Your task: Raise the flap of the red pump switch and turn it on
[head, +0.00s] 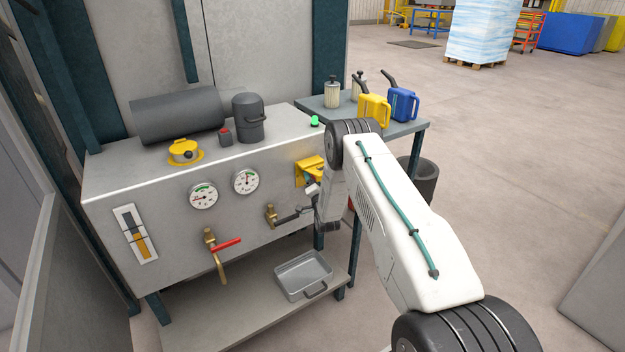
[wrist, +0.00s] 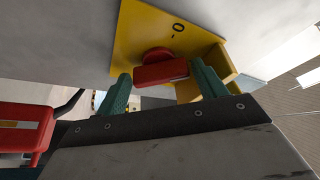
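The red pump switch (wrist: 160,74) is a red knob with a bar handle on a yellow plate (wrist: 135,40); a dark "0" mark shows beside it. A yellow walled piece (wrist: 238,68), seemingly the flap, juts out from the plate beside the knob, which is uncovered. In the head view the yellow switch housing (head: 309,165) is on the right of the cabinet front, and my arm hides the knob. My gripper (wrist: 163,88) has its green fingertips apart, one at each end of the red handle, with a thin gap seeming to show. Firm contact is not visible.
Below and left of the switch are a black-handled valve (head: 288,217) and a red-handled valve (head: 225,244). A grey tray (head: 303,275) sits on the lower shelf. A side table (head: 400,130) with yellow and blue cans stands behind. A red labelled object (wrist: 22,128) appears at the wrist view's left.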

